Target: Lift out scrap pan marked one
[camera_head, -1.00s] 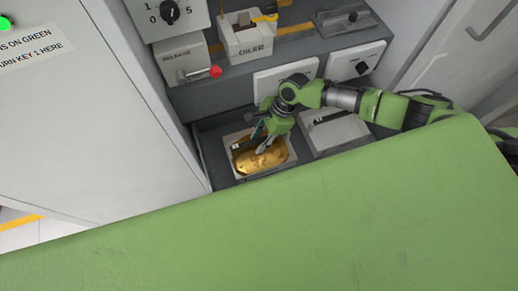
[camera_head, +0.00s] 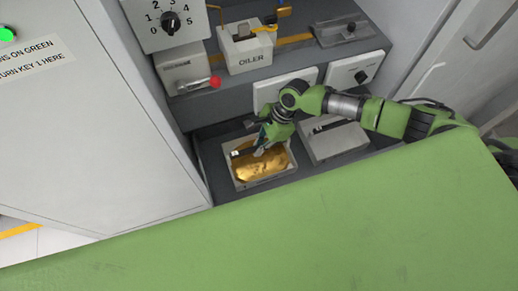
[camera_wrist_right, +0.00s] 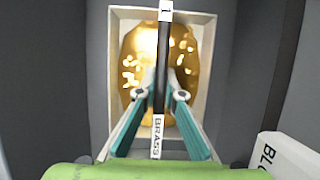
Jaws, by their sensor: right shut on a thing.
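The scrap pan marked one (camera_head: 230,172) is a light grey rectangular pan holding gold-coloured brass scrap (camera_head: 262,166). It sits in the dark lower bay at the left. In the right wrist view the pan (camera_wrist_right: 116,50) has a black bar handle (camera_wrist_right: 163,50) across its middle, with a "1" label at the far end and "BRASS" at the near end. My right gripper (camera_head: 260,148) is over the pan, shut on this handle. Its teal fingers (camera_wrist_right: 161,88) press the bar from both sides. Whether the pan is clear of the bay floor, I cannot tell. My left gripper is out of view.
A second grey pan (camera_head: 342,146) with a dark handle stands close at the right in the same bay. Above are the oiler (camera_head: 246,56), a red-knobbed lever (camera_head: 214,82) and a dial panel (camera_head: 170,22). A white cabinet (camera_head: 95,130) stands close at the left.

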